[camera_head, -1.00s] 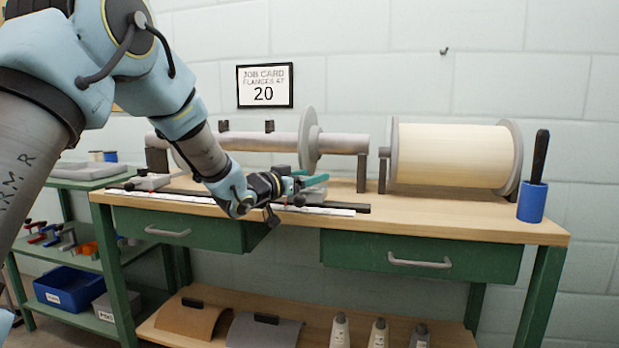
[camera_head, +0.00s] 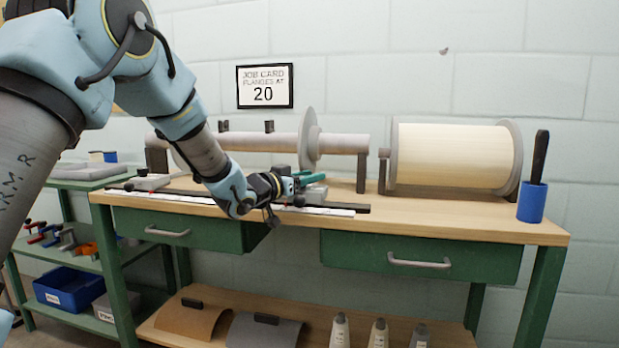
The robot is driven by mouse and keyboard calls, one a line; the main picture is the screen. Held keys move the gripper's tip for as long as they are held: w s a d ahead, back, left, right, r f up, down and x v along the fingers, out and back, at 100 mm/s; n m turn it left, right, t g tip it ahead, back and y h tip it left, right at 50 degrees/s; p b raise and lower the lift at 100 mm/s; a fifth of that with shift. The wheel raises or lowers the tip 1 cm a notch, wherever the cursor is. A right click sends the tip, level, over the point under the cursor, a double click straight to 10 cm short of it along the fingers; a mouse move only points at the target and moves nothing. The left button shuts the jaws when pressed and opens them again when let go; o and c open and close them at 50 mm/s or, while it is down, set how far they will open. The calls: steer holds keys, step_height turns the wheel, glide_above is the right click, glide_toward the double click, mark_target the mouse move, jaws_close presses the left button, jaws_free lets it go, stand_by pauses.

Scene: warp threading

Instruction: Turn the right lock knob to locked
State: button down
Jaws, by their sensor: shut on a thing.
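My gripper (camera_head: 308,179), with teal fingers, is at the right carriage (camera_head: 316,193) on the dark rail along the bench. It is shut on the right lock knob, which the fingers and wrist hide, so its angle cannot be told. The left carriage (camera_head: 150,183) is a grey block with a small dark knob (camera_head: 142,172) on top, further left on the same rail. A white scale strip (camera_head: 325,211) runs in front of the rail.
Behind the rail are a grey roller with a round flange (camera_head: 309,140) and a large cream warp roll (camera_head: 455,157). A blue cup (camera_head: 532,202) with a black-handled tool stands at the right end. A job card (camera_head: 265,86) reads 20. The right benchtop front is clear.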

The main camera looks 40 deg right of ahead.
steer(key=shift+r+m+g+p, duration=0.2)
steer(key=shift+m+g+p, duration=0.3)
steer(key=shift+g+p, duration=0.35)
steer(key=shift+s+f+m+g, duration=0.2)
steer(key=shift+m+g, duration=0.1)
steer(key=shift+g, duration=0.05)
steer(key=shift+c, duration=2.2)
jaws_free()
steer(key=a, duration=1)
steer(key=shift+w+a+p, duration=0.15)
steer(key=shift+a+p, duration=0.2)
steer(key=shift+a, duration=0.05)
